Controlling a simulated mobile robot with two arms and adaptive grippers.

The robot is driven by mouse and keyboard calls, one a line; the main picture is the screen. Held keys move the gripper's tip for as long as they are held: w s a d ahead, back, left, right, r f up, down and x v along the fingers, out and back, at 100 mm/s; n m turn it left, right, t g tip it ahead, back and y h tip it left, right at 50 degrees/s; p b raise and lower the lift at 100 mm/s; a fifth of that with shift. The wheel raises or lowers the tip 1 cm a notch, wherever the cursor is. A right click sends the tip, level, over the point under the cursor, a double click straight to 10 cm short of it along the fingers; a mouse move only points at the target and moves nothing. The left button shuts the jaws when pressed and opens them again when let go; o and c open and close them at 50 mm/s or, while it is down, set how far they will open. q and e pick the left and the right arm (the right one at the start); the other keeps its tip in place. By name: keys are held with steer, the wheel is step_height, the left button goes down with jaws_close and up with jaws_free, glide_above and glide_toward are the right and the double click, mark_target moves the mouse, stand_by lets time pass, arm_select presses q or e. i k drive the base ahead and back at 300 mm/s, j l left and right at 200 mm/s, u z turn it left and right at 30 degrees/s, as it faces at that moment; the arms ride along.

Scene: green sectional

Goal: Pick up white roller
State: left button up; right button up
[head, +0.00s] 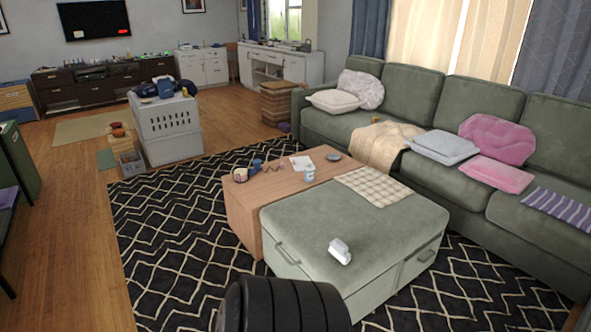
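A small white roller-like object (339,251) lies on top of the grey-green ottoman (380,225), near its front edge. It is small in the picture, so its fine shape is hard to tell. Neither my left nor my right gripper is in view, so I cannot see where they are relative to it. A dark ridged shape at the bottom centre covers part of the rug in front of the ottoman.
A wooden coffee table (240,205) with small items adjoins the ottoman. A green sectional sofa (450,170) with cushions stands behind on the right. A white crate (165,120) stands at the back left. The patterned rug (165,240) is open left of the table.

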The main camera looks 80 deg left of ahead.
mark_target(337, 249)
steer(key=u, duration=2.3)
steer(key=i+j+z, duration=0.1)
steer(key=z, duration=0.65)
steer(key=i+j+z, duration=0.1)
steer(key=i+j, duration=0.15)
steer(key=i+j+z, duration=0.15)
steer(key=j, duration=0.25)
steer(key=i+j+z, duration=0.1)
steer(key=i+j, duration=0.2)
steer(key=i+j+z, duration=0.15)
steer(key=j, duration=0.3)
steer(key=i+j+z, duration=0.1)
steer(key=j, duration=0.3)
steer(key=i, duration=0.1)
